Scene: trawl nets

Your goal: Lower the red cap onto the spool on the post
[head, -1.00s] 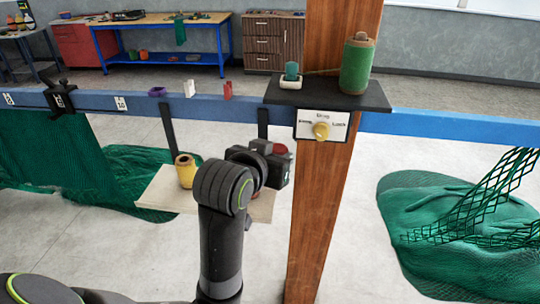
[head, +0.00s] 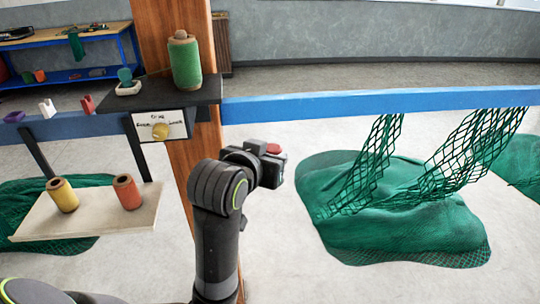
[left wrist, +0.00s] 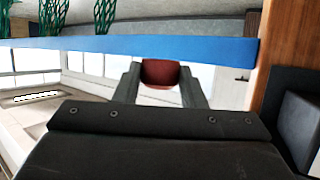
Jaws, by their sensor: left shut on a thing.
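A green spool (head: 186,64) stands upright on a dark shelf (head: 205,92) fixed to the wooden post (head: 205,165). A small tan piece shows at its top. My left gripper (head: 272,156) is right of the post, lower in the picture than the spool and apart from it. It is shut on the red cap (head: 274,148), whose top shows above the jaws. In the left wrist view the cap (left wrist: 160,73) sits between the two grey fingers. My right gripper is not in view.
A blue rail (head: 380,98) runs behind my left gripper. A board (head: 90,222) holds yellow (head: 62,195) and orange (head: 127,192) spools. Green net (head: 400,220) lies right.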

